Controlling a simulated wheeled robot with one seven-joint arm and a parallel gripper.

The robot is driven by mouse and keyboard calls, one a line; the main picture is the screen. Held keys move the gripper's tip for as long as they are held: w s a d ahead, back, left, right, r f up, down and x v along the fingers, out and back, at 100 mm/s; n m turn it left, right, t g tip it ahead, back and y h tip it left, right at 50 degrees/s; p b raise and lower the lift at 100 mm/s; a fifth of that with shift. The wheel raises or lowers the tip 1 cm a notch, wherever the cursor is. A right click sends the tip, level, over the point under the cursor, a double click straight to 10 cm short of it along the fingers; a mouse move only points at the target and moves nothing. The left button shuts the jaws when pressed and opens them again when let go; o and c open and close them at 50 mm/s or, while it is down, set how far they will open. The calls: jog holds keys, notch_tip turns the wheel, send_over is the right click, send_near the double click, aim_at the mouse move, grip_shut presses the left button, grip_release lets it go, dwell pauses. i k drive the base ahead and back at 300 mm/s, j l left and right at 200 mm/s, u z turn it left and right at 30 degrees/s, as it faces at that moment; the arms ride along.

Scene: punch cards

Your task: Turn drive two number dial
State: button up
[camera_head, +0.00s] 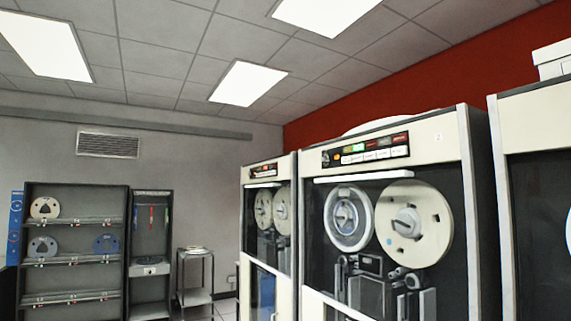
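A tall tape drive (430,152) with a cream front frame stands right of centre. A small pale square (438,136) with what looks like a "2" sits at the right of its top panel. I cannot tell whether this square is the number dial. A dark control strip (366,150) with orange, green and red parts and white keys lies left of it. Behind the drive's window are a clear-rimmed reel (349,217) and a cream reel (414,223). My gripper is not in view.
A similar drive (262,172) stands to the left, and another cabinet (532,95) is cut off at the right edge. Reel shelves (75,222), a narrow rack (151,230) and a small trolley (195,297) stand by the far wall. Little floor shows.

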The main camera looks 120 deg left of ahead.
aim_at(326, 159)
jog(key=u, duration=3.45)
jog(key=i+j, duration=0.25)
jog(key=j, duration=0.15)
jog(key=i+z, duration=0.05)
